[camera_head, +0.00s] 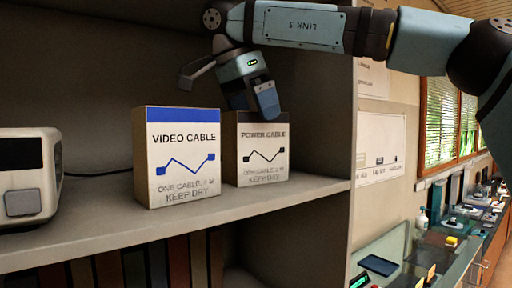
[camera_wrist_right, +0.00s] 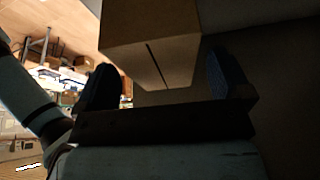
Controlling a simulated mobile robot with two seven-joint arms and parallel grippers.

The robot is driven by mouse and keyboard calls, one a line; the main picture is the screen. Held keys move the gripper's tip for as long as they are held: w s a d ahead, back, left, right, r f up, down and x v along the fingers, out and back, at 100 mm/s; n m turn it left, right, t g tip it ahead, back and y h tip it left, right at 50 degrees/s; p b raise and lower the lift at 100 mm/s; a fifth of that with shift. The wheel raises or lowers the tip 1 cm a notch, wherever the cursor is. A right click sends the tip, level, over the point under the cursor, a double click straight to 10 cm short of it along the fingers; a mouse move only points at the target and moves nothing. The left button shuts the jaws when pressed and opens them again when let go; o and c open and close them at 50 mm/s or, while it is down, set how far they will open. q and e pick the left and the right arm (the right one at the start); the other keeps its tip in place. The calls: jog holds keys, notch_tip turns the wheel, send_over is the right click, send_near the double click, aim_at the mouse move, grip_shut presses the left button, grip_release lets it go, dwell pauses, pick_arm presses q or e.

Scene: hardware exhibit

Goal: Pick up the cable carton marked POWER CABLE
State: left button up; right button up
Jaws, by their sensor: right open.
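The POWER CABLE carton (camera_head: 263,155) stands upright on the shelf, brown with a white front and a dark top band. The VIDEO CABLE carton (camera_head: 180,160), with a blue band, stands to its left, slightly nearer. My right gripper (camera_head: 251,103) is open just above the POWER CABLE carton, its fingers pointing down and overlapping the carton's top edge in the head view. In the right wrist view a brown carton (camera_wrist_right: 150,55) with a dark seam shows between the two fingers (camera_wrist_right: 160,72); its label is hidden there. Whether the fingers touch it I cannot tell. My left gripper is not in view.
A white device (camera_head: 28,178) with a dark cable stands at the shelf's left. The shelf board (camera_head: 310,187) is bare right of the cartons, up to an upright side panel (camera_head: 353,120). Book-like spines (camera_head: 150,265) fill the space below. A glass-topped counter (camera_head: 415,262) lies farther right.

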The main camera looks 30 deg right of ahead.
jog(key=shift+w+f, duration=0.1)
jog(key=shift+f, duration=0.1)
dwell(0.3)
jog(key=c, duration=1.3)
jog(key=shift+c, duration=0.6)
jog(key=shift+r, duration=0.1)
